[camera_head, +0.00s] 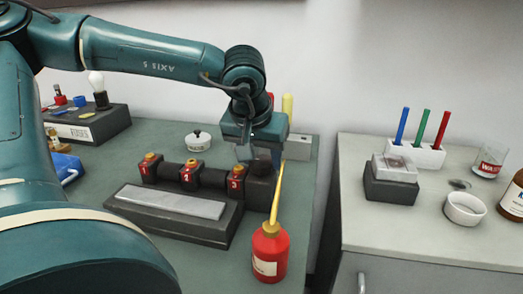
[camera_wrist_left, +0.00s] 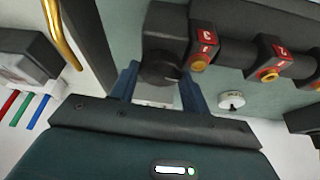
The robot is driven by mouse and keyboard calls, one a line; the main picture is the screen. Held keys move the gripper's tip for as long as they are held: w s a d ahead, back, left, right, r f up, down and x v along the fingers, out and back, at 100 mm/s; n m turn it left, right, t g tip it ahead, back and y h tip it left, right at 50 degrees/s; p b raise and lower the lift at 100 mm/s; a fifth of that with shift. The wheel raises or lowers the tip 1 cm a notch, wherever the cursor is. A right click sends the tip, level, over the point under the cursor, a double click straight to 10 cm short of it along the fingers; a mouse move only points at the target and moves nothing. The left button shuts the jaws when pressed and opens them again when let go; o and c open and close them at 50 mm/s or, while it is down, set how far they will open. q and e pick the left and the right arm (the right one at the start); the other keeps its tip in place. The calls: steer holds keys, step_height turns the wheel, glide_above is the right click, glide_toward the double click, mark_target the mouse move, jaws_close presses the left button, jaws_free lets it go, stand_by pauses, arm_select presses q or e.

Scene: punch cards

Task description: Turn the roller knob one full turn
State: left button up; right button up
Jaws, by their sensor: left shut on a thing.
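The roller knob (camera_head: 262,187) is a dark round knob at the right end of a black roller (camera_head: 213,178) on a dark machine. My left gripper (camera_head: 259,156) comes down on it from above, at the end of the teal arm. In the left wrist view the knob (camera_wrist_left: 160,70) sits between the two blue fingers of my left gripper (camera_wrist_left: 158,88), which is shut on it. The fingers partly hide the knob in the head view. I cannot tell from its plain surface how far it is turned. My right gripper is not in view.
A red oil can (camera_head: 268,254) with a tall yellow spout stands close in front of the knob. Red numbered blocks (camera_head: 190,173) line the roller. A grey cabinet (camera_head: 400,238) with pens and jars is at right, beyond a gap.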

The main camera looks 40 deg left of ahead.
arm_select(q)
steer(key=m+p, duration=0.1)
steer(key=m, duration=0.1)
steer(key=m+h+p, duration=0.1)
steer(key=shift+a+r+m+h, duration=0.1)
steer(key=shift+r+m+h, duration=0.05)
steer(key=shift+m+h, duration=0.2)
steer(key=shift+a+m+h+p, duration=0.1)
steer(key=shift+m+h+p, duration=0.45)
steer(key=shift+m, duration=0.7)
steer(key=shift+m+p, duration=0.5)
steer(key=shift+m, duration=0.4)
steer(key=shift+m+h, duration=0.4)
steer(key=shift+m, duration=0.2)
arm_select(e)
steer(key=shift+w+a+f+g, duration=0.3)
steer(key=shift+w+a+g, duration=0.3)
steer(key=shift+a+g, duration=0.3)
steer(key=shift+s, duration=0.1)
arm_select(q)
steer(key=o, duration=1)
